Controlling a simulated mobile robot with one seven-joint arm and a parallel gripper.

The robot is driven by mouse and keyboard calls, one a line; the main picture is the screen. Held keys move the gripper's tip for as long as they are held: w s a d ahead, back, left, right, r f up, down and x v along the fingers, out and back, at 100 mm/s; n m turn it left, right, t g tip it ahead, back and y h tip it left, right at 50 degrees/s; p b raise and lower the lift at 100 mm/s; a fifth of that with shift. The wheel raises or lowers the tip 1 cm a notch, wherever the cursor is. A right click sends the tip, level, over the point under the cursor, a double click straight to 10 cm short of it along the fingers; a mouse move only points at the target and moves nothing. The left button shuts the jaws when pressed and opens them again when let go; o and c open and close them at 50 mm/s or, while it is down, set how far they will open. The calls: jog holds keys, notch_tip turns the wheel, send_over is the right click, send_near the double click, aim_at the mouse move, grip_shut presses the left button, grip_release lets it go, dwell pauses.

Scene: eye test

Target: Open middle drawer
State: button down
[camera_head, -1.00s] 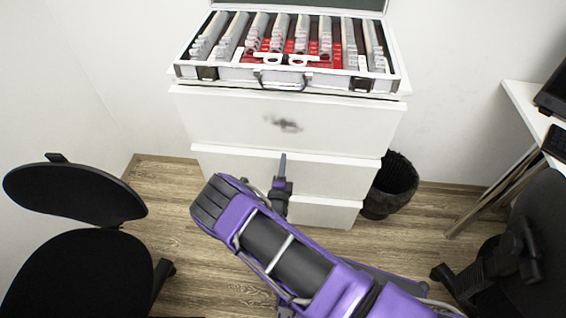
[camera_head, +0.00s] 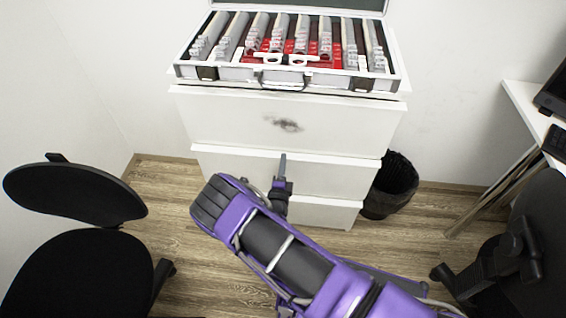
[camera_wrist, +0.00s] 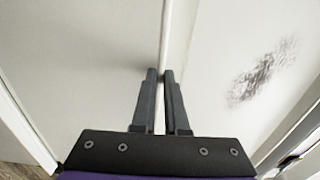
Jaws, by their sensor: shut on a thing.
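The white middle drawer (camera_head: 345,176) is in the cabinet below the top drawer (camera_head: 345,125) in the head view. It also shows in the wrist view (camera_wrist: 80,60) as the plain panel on the left. No clear open gap shows above it. My gripper (camera_head: 283,158) is at the drawer's upper edge, near its middle. In the wrist view my gripper (camera_wrist: 160,72) has its two dark fingers close together, one on each side of a thin white edge between the panels. It is shut on that edge. My arm hides part of the lower cabinet.
An open case (camera_head: 290,75) of lenses stands on the cabinet. The bottom drawer (camera_head: 330,214) is below. A black bin (camera_head: 388,188) stands right of the cabinet. Black chairs stand at left (camera_head: 75,270) and right (camera_head: 535,230). A white desk (camera_head: 525,112) is at the right.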

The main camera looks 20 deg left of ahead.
jog(key=p+v, duration=0.2)
jog(key=v, duration=1.7)
jog(key=shift+s, duration=0.1)
jog(key=c, duration=0.9)
grip_release()
jog(key=shift+d, duration=0.1)
jog(key=shift+c, duration=0.2)
jog(key=shift+s, duration=0.1)
